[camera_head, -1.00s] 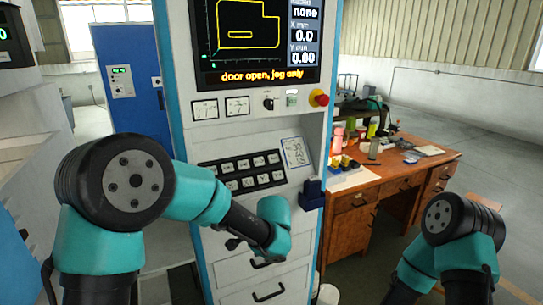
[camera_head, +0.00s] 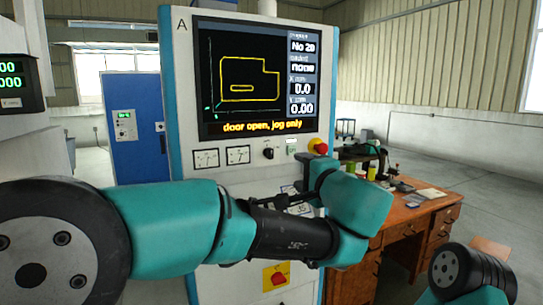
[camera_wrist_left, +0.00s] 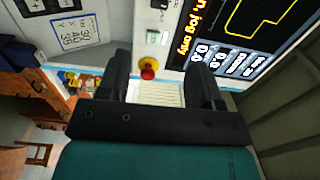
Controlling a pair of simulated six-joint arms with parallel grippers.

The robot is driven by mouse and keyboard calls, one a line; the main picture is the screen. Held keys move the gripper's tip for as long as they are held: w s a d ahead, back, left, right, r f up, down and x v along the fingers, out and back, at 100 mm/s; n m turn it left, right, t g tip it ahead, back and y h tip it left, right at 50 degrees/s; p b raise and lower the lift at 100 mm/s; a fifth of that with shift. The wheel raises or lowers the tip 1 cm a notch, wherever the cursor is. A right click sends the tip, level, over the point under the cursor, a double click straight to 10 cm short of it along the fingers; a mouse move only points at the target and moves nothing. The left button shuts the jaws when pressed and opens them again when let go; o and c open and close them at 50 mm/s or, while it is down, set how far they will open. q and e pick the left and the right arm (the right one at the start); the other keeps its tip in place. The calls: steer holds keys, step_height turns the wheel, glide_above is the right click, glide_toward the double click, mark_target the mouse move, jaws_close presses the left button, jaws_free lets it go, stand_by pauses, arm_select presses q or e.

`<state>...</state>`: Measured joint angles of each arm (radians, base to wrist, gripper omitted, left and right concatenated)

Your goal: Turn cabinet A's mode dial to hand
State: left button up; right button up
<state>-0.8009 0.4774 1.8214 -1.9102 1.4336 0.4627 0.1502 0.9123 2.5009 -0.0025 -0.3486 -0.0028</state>
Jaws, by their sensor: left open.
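Cabinet A (camera_head: 179,85) stands upright in the middle of the head view, with the letter A at its top left. A small black rotary knob (camera_head: 268,153), which looks like the mode dial, sits under the screen, right of two meters; its setting is too small to read. In the left wrist view a dark knob (camera_wrist_left: 158,4) shows at the top edge. My left gripper (camera_head: 312,172) is in front of the panel, to the right of and a little below the dial, apart from it. In the wrist view its jaws (camera_wrist_left: 160,78) are apart and empty. My right gripper is out of view.
A red emergency button (camera_head: 318,146) on a yellow base is close to my left gripper; it also shows in the wrist view (camera_wrist_left: 148,68). A pale-green switch (camera_head: 291,146) sits between dial and button. The screen (camera_head: 258,80) reads "door open, jog only". A wooden desk (camera_head: 412,213) stands right.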

mark_target(271, 155)
arm_select(q)
steer(key=x, duration=1.7)
steer(key=shift+w, duration=0.2)
steer(key=c, duration=0.9)
